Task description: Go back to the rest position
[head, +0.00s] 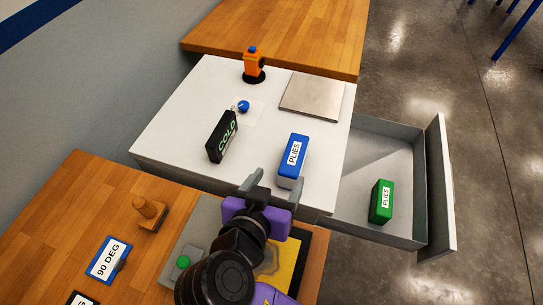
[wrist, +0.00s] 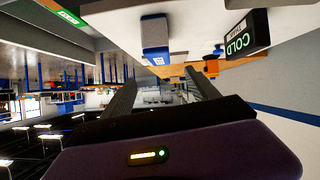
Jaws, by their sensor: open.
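My gripper (head: 275,188) is open, with nothing visible between its fingers. In the head view it is near the front edge of the white cabinet top (head: 175,125), just in front of the blue PLIES box (head: 293,158). The black COLD box (head: 221,137) stands on the cabinet top to the left. The green PLIES box (head: 381,201) stands in the open drawer (head: 436,200).
An orange device (head: 253,68), a metal plate (head: 311,96) and a small blue-topped item (head: 243,106) are at the back of the cabinet top. The drawer juts out right.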

